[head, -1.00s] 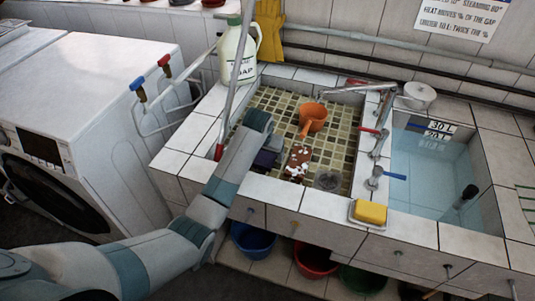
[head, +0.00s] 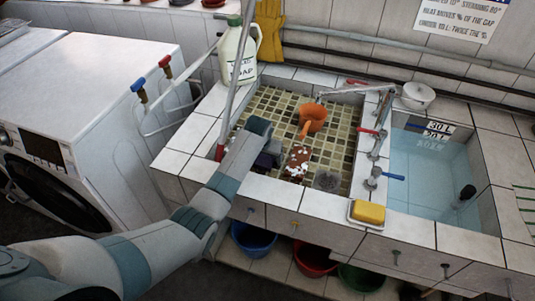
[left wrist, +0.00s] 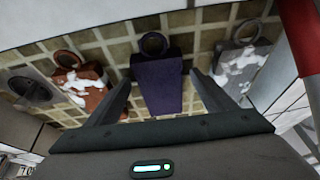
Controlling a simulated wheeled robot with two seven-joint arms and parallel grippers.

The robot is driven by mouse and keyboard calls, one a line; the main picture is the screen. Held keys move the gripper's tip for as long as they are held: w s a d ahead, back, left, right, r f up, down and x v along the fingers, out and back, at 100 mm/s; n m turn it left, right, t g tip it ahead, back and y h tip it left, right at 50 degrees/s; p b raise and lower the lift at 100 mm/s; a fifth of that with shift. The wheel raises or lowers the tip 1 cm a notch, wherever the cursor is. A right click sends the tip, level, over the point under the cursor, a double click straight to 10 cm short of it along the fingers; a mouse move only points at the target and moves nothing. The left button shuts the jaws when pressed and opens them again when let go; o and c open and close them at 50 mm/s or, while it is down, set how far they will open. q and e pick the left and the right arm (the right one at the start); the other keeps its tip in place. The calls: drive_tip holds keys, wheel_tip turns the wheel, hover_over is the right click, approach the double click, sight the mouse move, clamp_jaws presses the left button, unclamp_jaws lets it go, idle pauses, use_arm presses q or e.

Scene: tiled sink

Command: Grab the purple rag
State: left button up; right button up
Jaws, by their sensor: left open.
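The purple rag (head: 264,161) lies on the tiled floor of the left basin, partly hidden by my left gripper in the head view. In the left wrist view the purple rag (left wrist: 158,88) is flat and dark, with a ring at its far end. My left gripper (left wrist: 159,80) is open, with one finger on each side of the rag in that view; I cannot tell whether they touch it. In the head view my left gripper (head: 270,146) reaches down into the basin. My right gripper is not in view.
Another foamy grey rag (left wrist: 243,66) shows in the wrist view. An orange dipper (head: 313,118), a soap jug (head: 238,52) and a yellow sponge (head: 369,212) are nearby.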

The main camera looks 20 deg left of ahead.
sight(265, 158)
use_arm(q)
drive_tip(key=shift+c, duration=0.4)
drive_tip(key=c, duration=1.1)
wheel_tip(265, 158, up, 10)
drive_tip(key=shift+b, duration=1)
